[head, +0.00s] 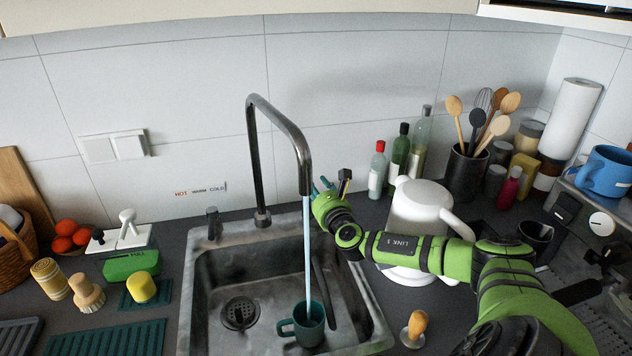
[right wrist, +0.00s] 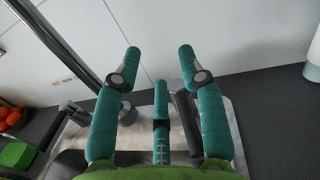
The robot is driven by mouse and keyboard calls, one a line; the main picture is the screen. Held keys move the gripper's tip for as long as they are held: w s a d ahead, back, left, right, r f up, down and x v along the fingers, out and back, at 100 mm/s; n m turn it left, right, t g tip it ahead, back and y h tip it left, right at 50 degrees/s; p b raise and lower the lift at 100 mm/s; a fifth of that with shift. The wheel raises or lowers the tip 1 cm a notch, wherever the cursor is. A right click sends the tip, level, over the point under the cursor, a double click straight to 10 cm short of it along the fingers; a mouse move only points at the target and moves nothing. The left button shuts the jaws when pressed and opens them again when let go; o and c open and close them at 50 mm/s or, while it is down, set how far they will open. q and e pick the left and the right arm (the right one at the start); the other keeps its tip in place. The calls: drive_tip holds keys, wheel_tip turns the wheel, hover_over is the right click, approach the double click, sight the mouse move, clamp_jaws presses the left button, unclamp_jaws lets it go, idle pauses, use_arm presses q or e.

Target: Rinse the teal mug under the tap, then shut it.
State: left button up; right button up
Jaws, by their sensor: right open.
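The teal mug (head: 308,325) stands in the sink basin, its handle to the left. A stream of water (head: 307,250) runs from the tap's curved spout (head: 303,165) down into the mug. A short grey post (head: 212,225), which looks like the tap's lever, stands on the sink's back rim below the HOT/WARM/COLD marks. My right gripper (head: 327,185) is open beside the spout's end, above the sink and apart from the mug. In the right wrist view its teal fingers (right wrist: 160,62) are spread, with nothing held between them. My left gripper is out of view.
The white kettle (head: 415,215) stands right of the sink, close to my right arm. Bottles (head: 400,155) and a utensil pot (head: 467,175) are behind it. The basin's left side is clear.

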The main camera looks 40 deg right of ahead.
wheel_tip(320, 180, up, 2)
drive_tip(key=shift+r, duration=0.1)
drive_tip(key=c, duration=0.8)
drive_tip(key=shift+a+f+m+h, duration=0.15)
drive_tip(key=shift+f+m+h, duration=0.15)
drive_tip(key=shift+m, duration=0.3)
clamp_jaws()
drive_tip(key=s+a+f+m+g+h+p, duration=0.3)
drive_tip(key=a+m, duration=0.5)
drive_tip(key=m, duration=0.6)
drive_tip(key=s+a+f+m+g+h, duration=0.2)
drive_tip(key=a+f+m+g+h, duration=0.4)
drive_tip(key=m, duration=0.8)
drive_tip(key=w+d+y+b, duration=0.2)
drive_tip(key=w+d+b, duration=0.2)
drive_tip(key=d, duration=0.6)
drive_tip(key=shift+w+d+f+t+b, duration=0.15)
drive_tip(key=shift+d+t+b, duration=0.25)
drive_tip(key=shift+b, duration=0.65)
